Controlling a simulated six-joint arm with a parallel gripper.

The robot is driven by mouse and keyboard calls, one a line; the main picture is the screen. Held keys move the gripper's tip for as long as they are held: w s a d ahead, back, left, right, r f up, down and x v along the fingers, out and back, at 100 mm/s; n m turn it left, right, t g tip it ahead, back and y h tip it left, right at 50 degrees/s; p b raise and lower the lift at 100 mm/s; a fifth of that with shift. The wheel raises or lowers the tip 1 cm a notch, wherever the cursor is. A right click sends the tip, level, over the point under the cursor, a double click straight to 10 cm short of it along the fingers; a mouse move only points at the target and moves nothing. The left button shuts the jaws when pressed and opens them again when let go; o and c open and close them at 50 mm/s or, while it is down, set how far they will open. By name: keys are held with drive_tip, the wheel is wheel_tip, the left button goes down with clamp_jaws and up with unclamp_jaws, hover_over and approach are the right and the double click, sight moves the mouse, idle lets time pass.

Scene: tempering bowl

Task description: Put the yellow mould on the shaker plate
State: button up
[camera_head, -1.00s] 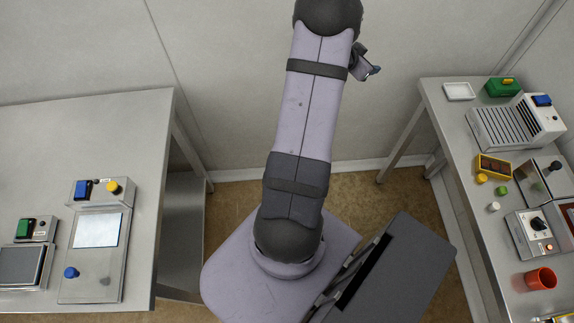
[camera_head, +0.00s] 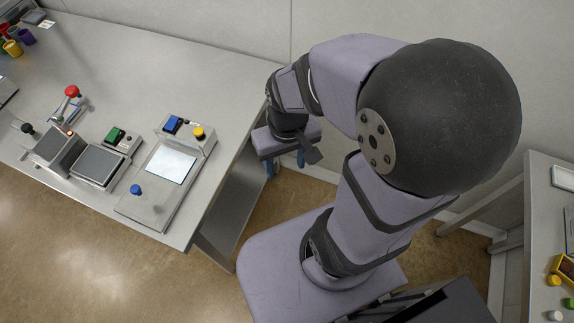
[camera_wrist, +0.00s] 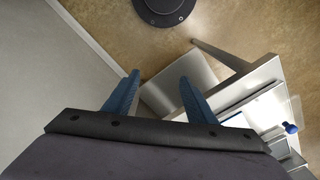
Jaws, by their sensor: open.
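A yellow-framed item (camera_head: 564,268), which looks like the yellow mould, is cut off at the right edge of the head view, on the right bench. On the left table, a steel unit with a blue switch and yellow button carries a pale flat plate (camera_head: 170,164). Left of it, a unit with a green switch has a dark grey plate (camera_head: 98,165). I cannot tell for sure which is the shaker plate. My gripper (camera_head: 286,165) is open and empty, hanging past the left table's right edge, over the floor. Its blue fingers show apart in the wrist view (camera_wrist: 159,78).
The left table (camera_head: 215,75) has a wide clear area behind the units. A blue knob (camera_head: 136,189) stands up beside the pale plate. A red-knobbed lever (camera_head: 72,91) and several coloured cups (camera_head: 14,40) are farther left. The right bench (camera_head: 540,200) is mostly out of view.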

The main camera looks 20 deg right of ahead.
drive_tip(key=shift+s+a, duration=0.1)
drive_tip(key=shift+s, duration=0.5)
drive_tip(key=shift+c, duration=0.4)
drive_tip(key=shift+w, duration=0.1)
